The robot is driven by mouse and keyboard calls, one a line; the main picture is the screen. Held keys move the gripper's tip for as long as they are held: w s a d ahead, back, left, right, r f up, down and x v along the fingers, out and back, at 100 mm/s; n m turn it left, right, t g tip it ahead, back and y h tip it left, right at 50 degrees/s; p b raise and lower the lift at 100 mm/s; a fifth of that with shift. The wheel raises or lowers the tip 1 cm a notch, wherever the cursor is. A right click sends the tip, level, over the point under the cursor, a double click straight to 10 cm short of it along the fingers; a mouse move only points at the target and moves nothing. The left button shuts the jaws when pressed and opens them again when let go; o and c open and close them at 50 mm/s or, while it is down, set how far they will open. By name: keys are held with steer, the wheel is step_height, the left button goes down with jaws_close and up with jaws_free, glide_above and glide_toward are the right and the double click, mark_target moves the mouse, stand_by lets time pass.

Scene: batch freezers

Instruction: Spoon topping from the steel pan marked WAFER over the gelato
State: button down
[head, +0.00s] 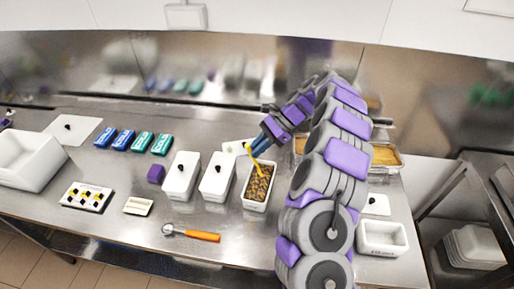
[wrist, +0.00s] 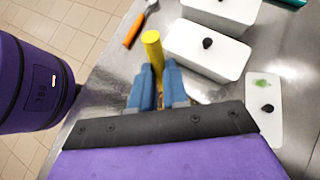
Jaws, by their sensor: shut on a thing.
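My gripper (head: 262,138) is shut on a yellow-handled spoon (head: 251,158). The yellow handle (wrist: 152,48) stands between the blue fingers (wrist: 158,88) in the wrist view. In the head view the spoon slants down to an open white tub (head: 246,201) filled with brown, chunky contents. Its lower end is at the contents, and I cannot tell how deep. A steel pan (head: 398,160) with tan contents sits at the back right, partly behind my arm. No WAFER marking is readable. In the wrist view my fingers hide most of the tub.
Two lidded white tubs (head: 182,177) (head: 217,177) stand left of the open tub. An orange-handled scoop (head: 195,235) lies in front. Blue and green COLD packs (head: 123,140) lie at back left. An empty white container (head: 382,239) is at right.

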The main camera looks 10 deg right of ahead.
steer(key=shift+r+p, duration=0.1)
steer(key=shift+p, duration=0.3)
steer(key=shift+s+a+f+h+b, duration=0.15)
steer(key=shift+a+f+h+b, duration=0.1)
steer(key=shift+a+h+b, duration=0.3)
steer(key=shift+s+a+f+h+b, duration=0.2)
steer(key=shift+a+h+b, duration=0.25)
steer(key=shift+a+b, duration=0.15)
steer(key=s+a+f+t+h+b, duration=0.1)
steer(key=a+f+t+h+b, duration=0.1)
steer(key=a+f+h, duration=0.4)
steer(key=shift+s+a+t+h+b, duration=0.35)
steer(key=shift+a+h+b, duration=0.3)
steer(key=shift+a+h, duration=1.4)
steer(key=shift+d+h, duration=0.45)
